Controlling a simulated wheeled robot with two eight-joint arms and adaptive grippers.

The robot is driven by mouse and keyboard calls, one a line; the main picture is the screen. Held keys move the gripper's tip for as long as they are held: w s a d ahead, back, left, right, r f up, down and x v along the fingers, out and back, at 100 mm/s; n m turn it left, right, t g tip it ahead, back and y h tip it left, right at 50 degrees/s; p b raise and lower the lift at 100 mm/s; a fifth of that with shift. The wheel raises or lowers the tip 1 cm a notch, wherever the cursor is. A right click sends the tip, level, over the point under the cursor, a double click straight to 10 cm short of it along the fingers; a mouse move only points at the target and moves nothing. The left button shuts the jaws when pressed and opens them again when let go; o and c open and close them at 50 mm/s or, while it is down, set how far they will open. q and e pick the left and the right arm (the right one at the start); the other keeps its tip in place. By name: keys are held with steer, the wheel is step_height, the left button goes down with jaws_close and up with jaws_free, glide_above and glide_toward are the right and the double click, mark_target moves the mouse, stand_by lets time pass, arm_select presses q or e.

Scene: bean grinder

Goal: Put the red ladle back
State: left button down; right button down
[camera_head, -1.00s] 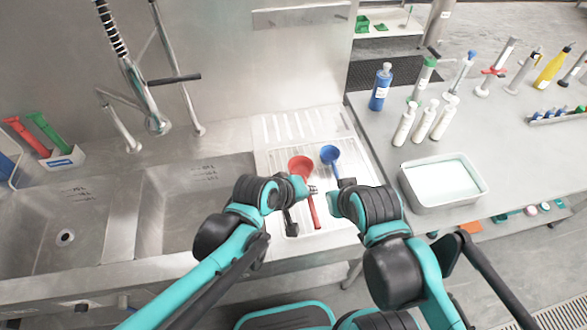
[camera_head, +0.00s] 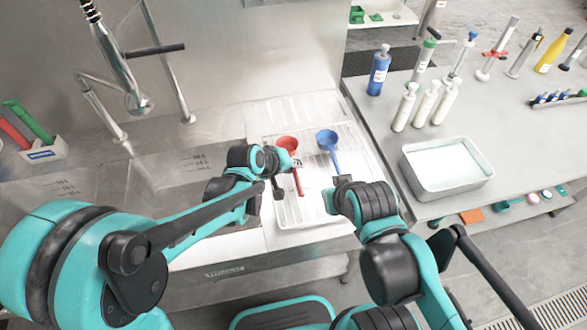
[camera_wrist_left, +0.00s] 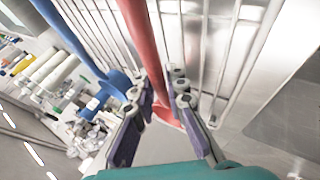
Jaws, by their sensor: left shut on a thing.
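The red ladle (camera_head: 287,145) is over the white ribbed drainboard (camera_head: 352,140), bowl toward the back and handle toward the front. My left gripper (camera_head: 292,163) is at its handle, just below the bowl. In the left wrist view the red ladle's handle (camera_wrist_left: 143,45) runs between the fingers of my left gripper (camera_wrist_left: 160,103), which are shut on it. I cannot tell whether the ladle touches the board. My right gripper (camera_head: 338,185) is near the lower end of the blue ladle's handle; its fingers are not clear.
The blue ladle (camera_head: 328,139) lies close to the right of the red one. A white holder (camera_head: 43,151) with red and green handles stands far left by the sink. A faucet (camera_head: 133,95) hangs at left. Bottles (camera_head: 425,107) and a metal tray (camera_head: 447,180) stand on the right counter.

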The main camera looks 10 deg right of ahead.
arm_select(q)
steer(key=shift+r, duration=0.1)
steer(key=c, duration=2)
jaws_free()
steer(key=shift+f, duration=0.2)
steer(key=shift+o, duration=1)
steer(key=shift+r, duration=0.1)
